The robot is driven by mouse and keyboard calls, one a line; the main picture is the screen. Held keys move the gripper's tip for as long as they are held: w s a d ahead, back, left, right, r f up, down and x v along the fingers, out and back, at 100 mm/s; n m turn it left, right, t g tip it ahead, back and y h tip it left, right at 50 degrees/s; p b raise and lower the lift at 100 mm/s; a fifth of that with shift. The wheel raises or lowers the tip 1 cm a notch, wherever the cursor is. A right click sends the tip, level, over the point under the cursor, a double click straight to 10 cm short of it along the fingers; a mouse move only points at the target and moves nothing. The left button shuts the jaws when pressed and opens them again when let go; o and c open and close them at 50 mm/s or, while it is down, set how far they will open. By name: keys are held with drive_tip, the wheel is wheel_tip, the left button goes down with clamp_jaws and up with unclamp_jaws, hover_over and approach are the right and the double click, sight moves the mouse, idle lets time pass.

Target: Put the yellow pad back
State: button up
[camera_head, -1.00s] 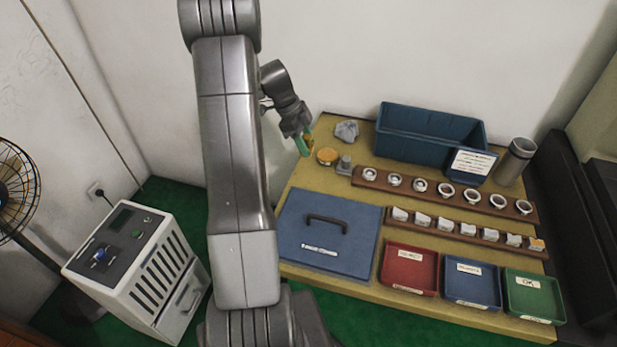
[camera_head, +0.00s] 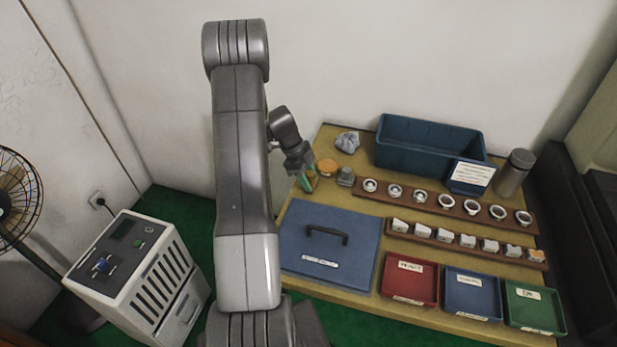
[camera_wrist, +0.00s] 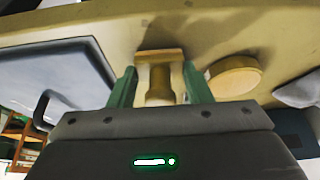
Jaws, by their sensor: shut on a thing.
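The yellow pad (camera_wrist: 160,56) has a flat square base and a round stem. In the camera_wrist view my gripper (camera_wrist: 161,88) is shut on the stem between its green fingers. The base points away from the gripper, over the tan board. In the camera_head view my gripper (camera_head: 306,183) is at the board's left back edge, with a bit of the pad (camera_head: 314,182) showing. I cannot tell whether the base touches the board. Right of the gripper are a round yellow-orange disc (camera_head: 327,167) and a grey knobbed block (camera_head: 346,177).
The board (camera_head: 300,203) carries a blue lid with a handle (camera_head: 325,262) in front of the gripper. A grey crumpled cloth (camera_head: 347,141) and a blue bin (camera_head: 425,155) stand behind.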

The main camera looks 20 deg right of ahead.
drive_tip(key=shift+f, duration=0.2)
drive_tip(key=o, duration=1)
drive_tip(key=shift+r, duration=0.1)
drive_tip(key=b+v, duration=0.1)
drive_tip(key=v, duration=1.1)
drive_tip(key=shift+r, duration=0.1)
